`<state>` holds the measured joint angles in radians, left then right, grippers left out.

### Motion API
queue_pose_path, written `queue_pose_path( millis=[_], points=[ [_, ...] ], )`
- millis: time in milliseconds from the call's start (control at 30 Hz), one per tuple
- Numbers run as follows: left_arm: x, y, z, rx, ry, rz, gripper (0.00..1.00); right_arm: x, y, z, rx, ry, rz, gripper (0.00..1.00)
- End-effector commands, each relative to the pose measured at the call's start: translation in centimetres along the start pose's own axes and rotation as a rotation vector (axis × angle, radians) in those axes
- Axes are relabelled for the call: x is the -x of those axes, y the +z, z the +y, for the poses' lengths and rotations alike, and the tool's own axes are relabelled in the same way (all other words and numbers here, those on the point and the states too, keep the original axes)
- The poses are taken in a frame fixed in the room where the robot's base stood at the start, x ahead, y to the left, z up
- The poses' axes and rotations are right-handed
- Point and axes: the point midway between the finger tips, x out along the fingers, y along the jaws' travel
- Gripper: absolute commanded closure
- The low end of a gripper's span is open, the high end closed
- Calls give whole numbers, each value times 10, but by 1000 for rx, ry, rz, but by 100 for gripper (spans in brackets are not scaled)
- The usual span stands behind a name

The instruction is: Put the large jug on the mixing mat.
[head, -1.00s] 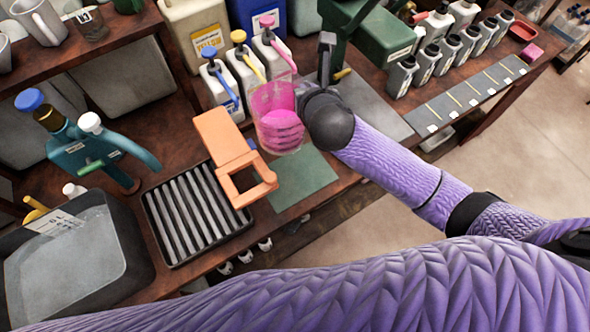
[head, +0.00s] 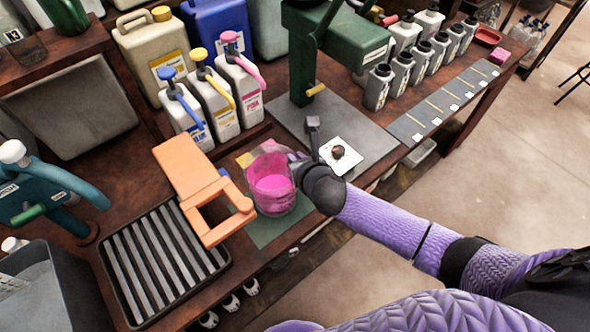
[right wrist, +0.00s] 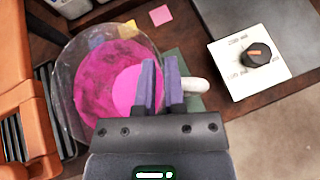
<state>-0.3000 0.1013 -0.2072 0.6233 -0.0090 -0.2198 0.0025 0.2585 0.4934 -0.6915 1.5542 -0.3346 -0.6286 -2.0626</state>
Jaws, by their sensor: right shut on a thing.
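The large jug (head: 272,186) is clear with pink liquid inside. In the head view it overlaps the green mixing mat (head: 265,232) and hides its far part. I cannot tell whether its base touches the mat or is just above it. My right gripper (head: 297,163) is at the jug's right side, shut on its handle. In the right wrist view the jug (right wrist: 88,85) fills the left, and the fingers of my right gripper (right wrist: 161,78) close on the pale handle (right wrist: 196,86). My left gripper is out of view.
An orange bracket (head: 185,165) stands close left of the jug, beside a ribbed black tray (head: 135,292). Pump bottles (head: 240,85) stand behind. A white dial plate (head: 345,157) lies to the right, by a green machine (head: 335,45). The mat's front is near the bench edge.

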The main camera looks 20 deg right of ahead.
Motion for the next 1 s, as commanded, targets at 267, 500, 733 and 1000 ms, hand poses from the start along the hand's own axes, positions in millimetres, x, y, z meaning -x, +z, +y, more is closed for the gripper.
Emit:
queue_pose_path(
  millis=[267,500,733,1000],
  points=[
    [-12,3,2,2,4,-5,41,-10,-17,0,0,1,0,100],
    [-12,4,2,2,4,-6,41,-10,-19,0,1,0,1,66],
    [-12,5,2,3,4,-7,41,-10,-19,0,1,0,1,52],
    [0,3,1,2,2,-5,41,8,-14,0,3,1,1,52]
  ],
)
